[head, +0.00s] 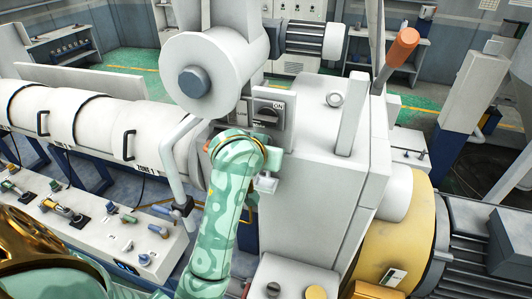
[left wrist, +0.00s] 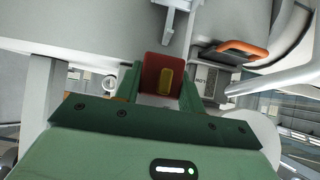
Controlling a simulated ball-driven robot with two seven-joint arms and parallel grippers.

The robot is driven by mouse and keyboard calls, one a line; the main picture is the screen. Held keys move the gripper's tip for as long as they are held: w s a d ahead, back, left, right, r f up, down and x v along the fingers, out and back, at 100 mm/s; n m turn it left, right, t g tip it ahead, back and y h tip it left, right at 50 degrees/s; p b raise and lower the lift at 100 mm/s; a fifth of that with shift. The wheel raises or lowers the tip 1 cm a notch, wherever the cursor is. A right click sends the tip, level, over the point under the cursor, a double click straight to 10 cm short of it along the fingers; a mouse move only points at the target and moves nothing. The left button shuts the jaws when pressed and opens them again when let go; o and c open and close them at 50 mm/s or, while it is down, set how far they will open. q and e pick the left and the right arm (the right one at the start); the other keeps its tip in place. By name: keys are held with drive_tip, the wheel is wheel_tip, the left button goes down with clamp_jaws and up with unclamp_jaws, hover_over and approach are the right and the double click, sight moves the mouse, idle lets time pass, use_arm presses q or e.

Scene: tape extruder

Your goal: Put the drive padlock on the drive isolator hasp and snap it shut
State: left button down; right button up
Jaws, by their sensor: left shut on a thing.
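My left gripper (left wrist: 160,82) is shut on a red padlock (left wrist: 150,65) with a brass-yellow part on its face. The padlock's shackle cannot be made out. In the head view my left gripper (head: 271,160) is just below the grey isolator switch (head: 268,112) marked ON, on the pale machine cabinet. The padlock is hidden there. A small grey bracket (head: 265,183) shows beside the gripper; I cannot tell if it is the hasp. In the left wrist view a grey bracket (left wrist: 178,14) stands apart from the padlock, toward the top edge. My right gripper is not in view.
A bent grey pipe (head: 172,165) stands left of my arm. A white bench panel (head: 95,225) with several small coloured items lies lower left. A large round housing (head: 205,75) overhangs the switch. An orange-tipped lever (head: 402,47) rises at right.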

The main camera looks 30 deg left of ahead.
use_arm(q)
drive_tip(key=shift+a+f, duration=0.15)
wheel_tip(320, 180, down, 3)
drive_tip(key=shift+f+b, duration=0.2)
drive_tip(key=shift+b, duration=0.65)
drive_tip(key=shift+f+b, duration=0.4)
drive_tip(key=shift+f, duration=0.65)
drive_tip(key=shift+r+p, duration=0.1)
drive_tip(key=shift+p, duration=0.55)
